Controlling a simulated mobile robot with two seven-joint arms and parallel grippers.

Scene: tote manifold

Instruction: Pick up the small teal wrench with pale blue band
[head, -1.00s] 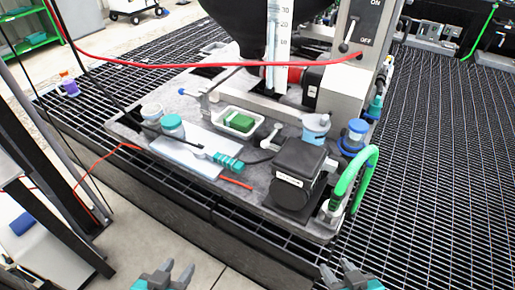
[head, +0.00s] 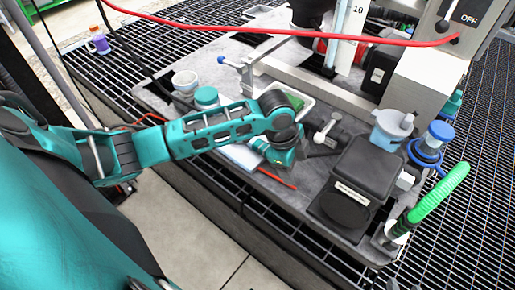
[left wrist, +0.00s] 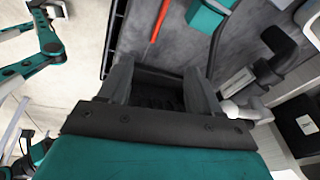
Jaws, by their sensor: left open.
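A teal grip, likely the wrench's handle, lies on the grey platform. In the head view, a teal bit (head: 258,144) shows just left of my left gripper (head: 285,156), which covers most of that spot. In the left wrist view, a teal block (left wrist: 208,15) at the top looks like the same handle, cut off by the frame. I cannot make out the pale blue band. My right gripper is not in view.
A red stick (head: 276,179) lies near the platform's front edge. A black box (head: 362,176) stands right of my gripper. A red cable (head: 290,31) crosses above.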

